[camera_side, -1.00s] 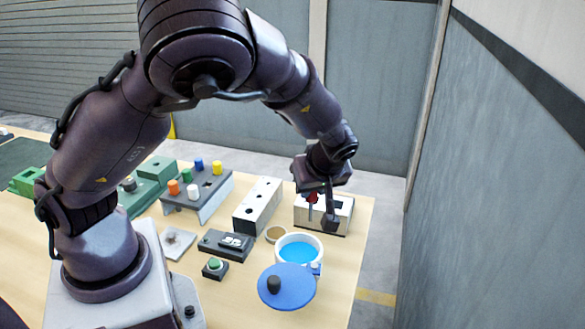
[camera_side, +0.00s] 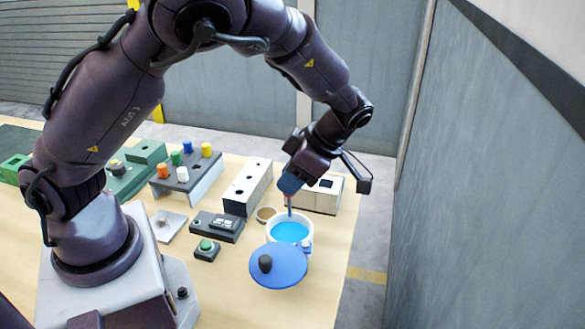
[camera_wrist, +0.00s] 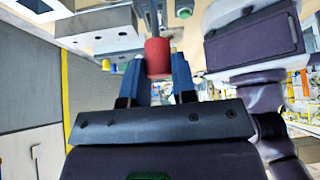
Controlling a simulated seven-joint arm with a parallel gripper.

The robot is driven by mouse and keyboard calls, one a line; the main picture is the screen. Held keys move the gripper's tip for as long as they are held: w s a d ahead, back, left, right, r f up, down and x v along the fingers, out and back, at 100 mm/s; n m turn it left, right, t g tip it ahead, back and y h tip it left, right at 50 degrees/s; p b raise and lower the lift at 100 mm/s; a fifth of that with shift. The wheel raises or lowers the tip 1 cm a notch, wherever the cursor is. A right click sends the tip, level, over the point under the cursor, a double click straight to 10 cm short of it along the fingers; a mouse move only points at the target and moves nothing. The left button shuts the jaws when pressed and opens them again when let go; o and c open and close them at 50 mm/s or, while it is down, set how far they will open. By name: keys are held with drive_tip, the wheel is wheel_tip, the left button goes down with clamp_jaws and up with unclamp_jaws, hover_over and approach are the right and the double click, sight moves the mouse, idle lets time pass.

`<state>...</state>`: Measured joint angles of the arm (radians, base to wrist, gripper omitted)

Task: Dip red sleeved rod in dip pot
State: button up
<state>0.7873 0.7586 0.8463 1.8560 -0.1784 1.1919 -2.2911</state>
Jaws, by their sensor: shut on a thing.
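My gripper (camera_side: 289,186) is shut on the red sleeved rod. The red sleeve (camera_wrist: 157,58) shows between the blue fingertips in the wrist view, with the thin rod beyond it. In the side view the fingers mostly hide the sleeve, and the rod's thin shaft (camera_side: 289,204) points down at the far rim of the dip pot. The dip pot (camera_side: 273,238) is white and holds blue liquid (camera_side: 289,232). Its round blue lid (camera_side: 285,270) is swung open to the front. I cannot tell whether the tip is above or inside the pot.
A pale block with a square hole (camera_side: 325,193) stands behind the pot, and a pale block with round holes (camera_side: 248,187) to its left. A small tan round dish (camera_side: 266,214), a black display box (camera_side: 217,227) and a green-button box (camera_side: 207,250) lie left of the pot.

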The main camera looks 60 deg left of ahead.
wheel_tip(320, 180, down, 8)
drive_tip(key=shift+f, duration=0.25)
idle(0.6)
idle(2.7)
drive_tip(key=shift+r, duration=3.25)
drive_tip(key=shift+r, duration=0.1)
drive_tip(key=shift+r, duration=1.4)
